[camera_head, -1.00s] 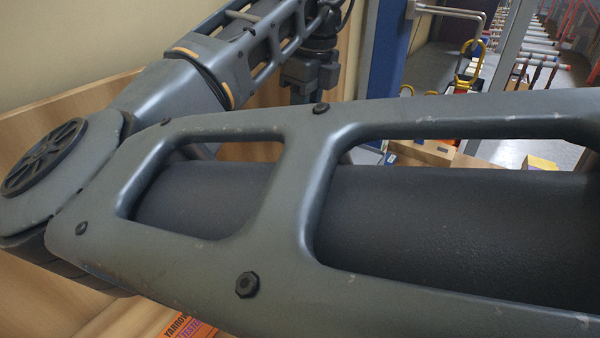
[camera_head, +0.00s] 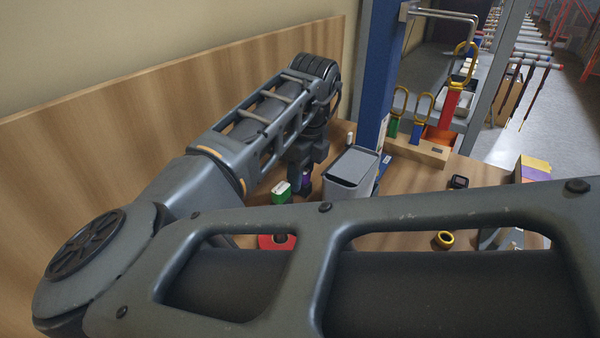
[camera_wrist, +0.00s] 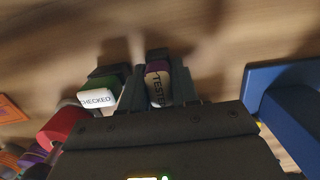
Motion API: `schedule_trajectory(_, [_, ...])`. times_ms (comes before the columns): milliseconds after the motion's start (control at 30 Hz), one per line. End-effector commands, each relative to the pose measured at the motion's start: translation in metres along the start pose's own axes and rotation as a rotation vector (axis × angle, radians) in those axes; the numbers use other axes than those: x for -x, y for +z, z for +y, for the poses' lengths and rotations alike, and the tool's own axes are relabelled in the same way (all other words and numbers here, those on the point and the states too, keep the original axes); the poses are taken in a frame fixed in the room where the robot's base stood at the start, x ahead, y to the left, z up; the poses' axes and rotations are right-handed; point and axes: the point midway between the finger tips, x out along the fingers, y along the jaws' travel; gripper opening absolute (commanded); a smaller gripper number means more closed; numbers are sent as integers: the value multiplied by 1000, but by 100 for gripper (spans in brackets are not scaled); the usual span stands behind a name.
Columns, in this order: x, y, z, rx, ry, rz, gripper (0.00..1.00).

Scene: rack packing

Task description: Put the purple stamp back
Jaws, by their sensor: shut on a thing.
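The purple stamp (camera_wrist: 153,68), with a white label reading TESTED, is between the two fingers of my gripper (camera_wrist: 158,95) in the wrist view. My gripper is shut on it. In the head view my gripper (camera_head: 306,180) points down close to the bench, with a bit of purple at its tips. I cannot tell whether the stamp touches the bench. A green stamp (camera_wrist: 104,80) with a white label reading CHECKED stands just left of my gripper; it also shows in the head view (camera_head: 281,192).
A grey bin (camera_head: 350,177) stands right of my gripper, near a blue post (camera_head: 376,75). A red round object (camera_head: 270,242) lies nearer, partly behind my arm. A wooden block (camera_head: 420,149) holds yellow-looped tools. A black-and-yellow ring (camera_head: 443,240) lies at right.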

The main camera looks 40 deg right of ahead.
Motion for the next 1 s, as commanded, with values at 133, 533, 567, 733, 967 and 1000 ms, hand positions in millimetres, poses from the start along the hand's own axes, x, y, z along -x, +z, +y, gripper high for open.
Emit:
schedule_trajectory(133, [1, 0, 0, 0, 0, -1, 10])
schedule_trajectory(533, [-2, 0, 0, 0, 0, -1, 54])
schedule_trajectory(567, [-2, 0, 0, 0, 0, -1, 55])
schedule_trajectory(733, [-2, 0, 0, 0, 0, -1, 55])
schedule_trajectory(967, [12, 1, -1, -1, -2, -3, 55])
schedule_trajectory(1000, [19, 1, -1, -2, -2, -3, 55])
